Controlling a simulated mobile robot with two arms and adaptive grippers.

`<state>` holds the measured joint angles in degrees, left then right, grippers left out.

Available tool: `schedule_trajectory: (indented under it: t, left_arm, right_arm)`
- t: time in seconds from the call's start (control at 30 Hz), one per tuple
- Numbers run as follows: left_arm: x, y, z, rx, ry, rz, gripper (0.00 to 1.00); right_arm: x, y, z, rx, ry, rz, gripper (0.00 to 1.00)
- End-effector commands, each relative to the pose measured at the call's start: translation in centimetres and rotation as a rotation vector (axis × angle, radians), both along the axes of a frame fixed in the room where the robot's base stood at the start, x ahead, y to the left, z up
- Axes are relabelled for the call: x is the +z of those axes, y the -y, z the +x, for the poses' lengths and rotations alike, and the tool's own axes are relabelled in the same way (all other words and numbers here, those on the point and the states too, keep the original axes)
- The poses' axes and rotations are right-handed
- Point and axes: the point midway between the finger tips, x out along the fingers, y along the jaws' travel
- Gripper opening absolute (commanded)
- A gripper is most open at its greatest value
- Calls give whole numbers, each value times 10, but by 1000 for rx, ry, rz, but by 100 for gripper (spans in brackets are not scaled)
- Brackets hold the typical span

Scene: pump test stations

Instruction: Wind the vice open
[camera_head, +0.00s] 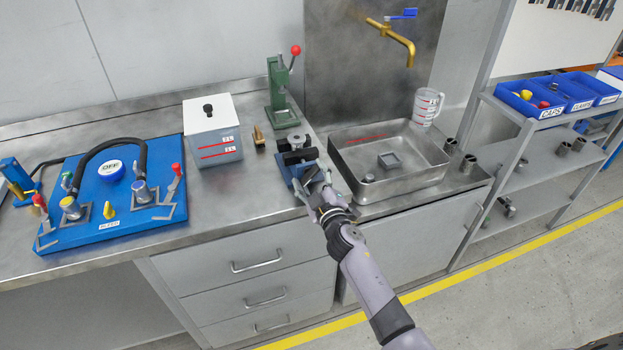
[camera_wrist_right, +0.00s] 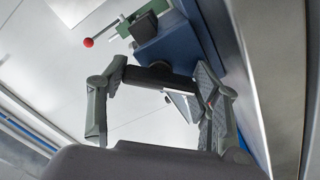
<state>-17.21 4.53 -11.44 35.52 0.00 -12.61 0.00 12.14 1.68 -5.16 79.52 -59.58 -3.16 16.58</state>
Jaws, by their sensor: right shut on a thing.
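The vice (camera_head: 296,158) is a small blue bench vice with dark jaws, near the front edge of the steel bench. In the right wrist view its blue body (camera_wrist_right: 168,45) shows beyond the fingers. My right gripper (camera_head: 318,192) is at the vice's front end. It is shut on the vice's handle, a dark bar (camera_wrist_right: 158,78) that lies crosswise between the fingertips in the right wrist view. The gripper covers most of the handle in the head view, and the jaw gap is too small to judge. My left gripper is not in view.
A green press with a red-knobbed lever (camera_head: 281,92) stands behind the vice. A white lidded tank (camera_head: 212,130) and a blue pump board (camera_head: 105,220) are to the left. A steel sink (camera_head: 400,185) with a brass tap (camera_head: 398,40) lies close on the right.

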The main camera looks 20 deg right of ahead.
Motion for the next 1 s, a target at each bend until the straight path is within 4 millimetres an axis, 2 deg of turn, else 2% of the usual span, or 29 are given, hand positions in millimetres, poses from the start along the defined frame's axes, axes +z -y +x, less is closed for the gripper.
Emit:
schedule_trajectory:
  t: [0.6, 1.0]
  left_arm:
    - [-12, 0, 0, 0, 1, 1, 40]
    - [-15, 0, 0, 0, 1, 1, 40]
  right_arm:
    - [0, 0, 0, 2, 21, -583, 30]
    - [0, 0, 0, 2, 29, -855, 30]
